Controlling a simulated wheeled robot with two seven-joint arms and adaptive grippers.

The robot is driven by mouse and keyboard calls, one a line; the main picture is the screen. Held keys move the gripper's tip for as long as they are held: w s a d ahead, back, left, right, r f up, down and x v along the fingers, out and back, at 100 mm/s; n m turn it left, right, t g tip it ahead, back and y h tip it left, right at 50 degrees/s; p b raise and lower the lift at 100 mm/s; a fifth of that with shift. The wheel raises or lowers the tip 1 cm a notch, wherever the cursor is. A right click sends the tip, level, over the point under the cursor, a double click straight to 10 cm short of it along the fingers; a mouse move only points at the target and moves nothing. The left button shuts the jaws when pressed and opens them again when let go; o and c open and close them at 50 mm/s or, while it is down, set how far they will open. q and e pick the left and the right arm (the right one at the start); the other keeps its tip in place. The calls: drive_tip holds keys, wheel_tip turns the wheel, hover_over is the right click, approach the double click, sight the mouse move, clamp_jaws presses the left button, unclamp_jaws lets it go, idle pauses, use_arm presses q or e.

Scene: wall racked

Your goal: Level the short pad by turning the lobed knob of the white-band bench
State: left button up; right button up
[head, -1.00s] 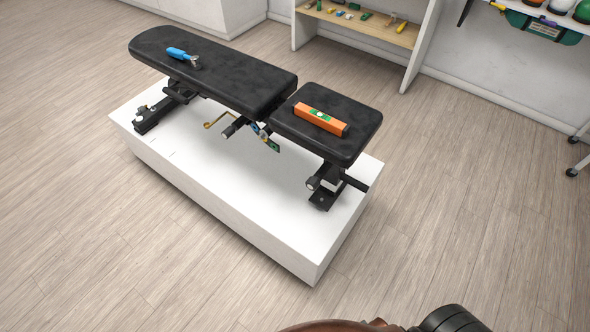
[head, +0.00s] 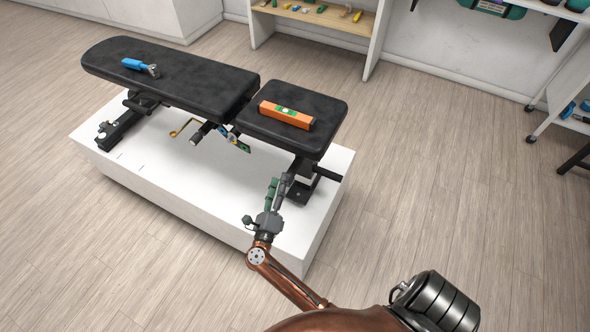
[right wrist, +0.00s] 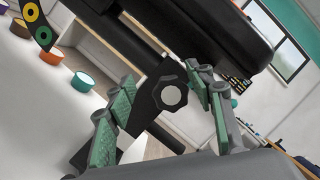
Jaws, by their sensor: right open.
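The black bench has a long pad (head: 185,75) and a short pad (head: 305,95). An orange level (head: 286,115) with a green window lies on the short pad; its bubble is too small to read. The dark lobed knob (right wrist: 172,93) with a pale centre sits on the frame below the short pad in the right wrist view. My right gripper (head: 279,184) is at the short-pad end of the bench, in front of the frame. It is open, and its green-padded fingers (right wrist: 163,105) stand either side of the knob, apparently apart from it. My left gripper is out of view.
The bench stands on a white plinth (head: 200,195). A blue-handled tool (head: 140,67) lies on the long pad. A coloured strip (head: 238,141) and a brass-coloured lever (head: 182,128) sit under the pads. Shelves stand along the back wall; the floor right of the plinth is clear.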

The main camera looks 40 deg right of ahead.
sight(294, 170)
drive_tip(key=d+m+g, duration=0.1)
drive_tip(key=d+m, duration=0.1)
drive_tip(key=d+m+g+b, duration=0.1)
drive_tip(key=d+m+g, duration=0.2)
drive_tip(key=d+g, duration=0.1)
drive_tip(key=d, duration=0.1)
drive_tip(key=shift+w+f+m+b, duration=0.3)
drive_tip(key=shift+w+m+b, duration=0.05)
drive_tip(key=shift+m, duration=0.05)
drive_tip(key=shift+w+d, duration=0.2)
drive_tip(key=shift+d, duration=0.25)
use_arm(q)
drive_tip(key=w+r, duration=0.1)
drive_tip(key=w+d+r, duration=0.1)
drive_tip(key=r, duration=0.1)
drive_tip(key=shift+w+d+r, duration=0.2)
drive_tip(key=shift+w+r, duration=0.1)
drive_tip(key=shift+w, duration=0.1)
use_arm(e)
drive_tip(key=shift+r, duration=0.1)
drive_tip(key=c, duration=1.2)
